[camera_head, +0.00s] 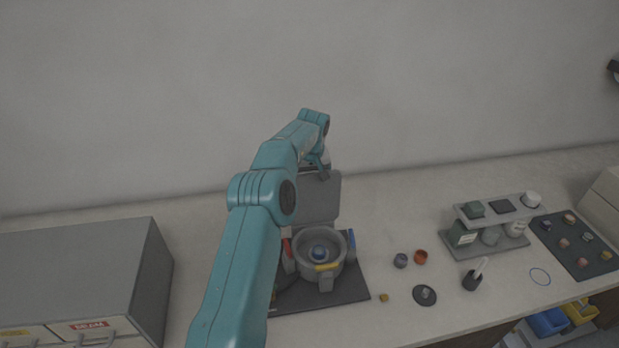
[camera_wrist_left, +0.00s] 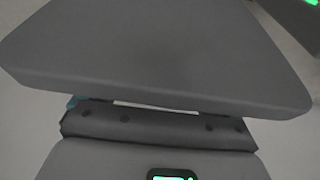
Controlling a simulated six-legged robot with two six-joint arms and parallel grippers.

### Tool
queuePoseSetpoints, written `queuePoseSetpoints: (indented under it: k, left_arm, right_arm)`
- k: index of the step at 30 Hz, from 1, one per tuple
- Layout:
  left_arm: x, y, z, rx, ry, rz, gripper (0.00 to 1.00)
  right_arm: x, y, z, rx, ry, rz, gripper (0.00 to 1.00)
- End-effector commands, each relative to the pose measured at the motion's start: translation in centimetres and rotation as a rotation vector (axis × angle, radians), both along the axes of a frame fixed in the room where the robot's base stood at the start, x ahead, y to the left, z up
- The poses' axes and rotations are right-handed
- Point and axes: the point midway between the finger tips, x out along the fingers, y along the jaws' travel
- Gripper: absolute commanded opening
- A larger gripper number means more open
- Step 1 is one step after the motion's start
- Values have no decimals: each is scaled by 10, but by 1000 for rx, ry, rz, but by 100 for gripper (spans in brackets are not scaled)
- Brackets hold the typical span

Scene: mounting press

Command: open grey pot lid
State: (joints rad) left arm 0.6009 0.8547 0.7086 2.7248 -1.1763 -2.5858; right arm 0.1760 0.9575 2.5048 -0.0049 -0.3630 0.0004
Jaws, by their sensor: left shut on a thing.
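The grey pot (camera_head: 335,275) stands on a dark mat behind and right of my left forearm. A flat grey lid-like panel (camera_head: 320,200) stands raised behind the pot. My left gripper (camera_head: 324,174) is at the panel's upper edge and is shut on it; the fingertips are small and partly hidden. In the left wrist view a large grey slab (camera_wrist_left: 160,55) fills the top. My right gripper is not in view.
A grey drawer cabinet (camera_head: 75,270) stands at the left. A wall rises behind the bench.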

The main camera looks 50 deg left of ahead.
Motion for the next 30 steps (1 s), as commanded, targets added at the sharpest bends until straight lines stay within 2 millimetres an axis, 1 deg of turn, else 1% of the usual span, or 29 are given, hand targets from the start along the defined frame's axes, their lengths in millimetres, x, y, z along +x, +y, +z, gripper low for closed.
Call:
queuePoseSetpoints:
  k: [5, 19, 20, 21, 27, 30]
  left_arm:
    - [1, 3, -1, -11, 11, -4, 34]
    - [1, 3, -2, -16, 15, -5, 34]
    - [1, 3, -2, -16, 15, -5, 92]
    - [1, 3, -2, -16, 15, -5, 100]
    - [1, 3, -2, -17, 14, -3, 100]
    - [1, 2, 3, -17, 13, -2, 100]
  right_arm:
    - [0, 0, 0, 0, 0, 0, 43]
    - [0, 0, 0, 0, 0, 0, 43]
    - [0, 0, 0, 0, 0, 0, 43]
    - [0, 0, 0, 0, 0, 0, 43]
    - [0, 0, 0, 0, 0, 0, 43]
    - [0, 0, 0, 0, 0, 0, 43]
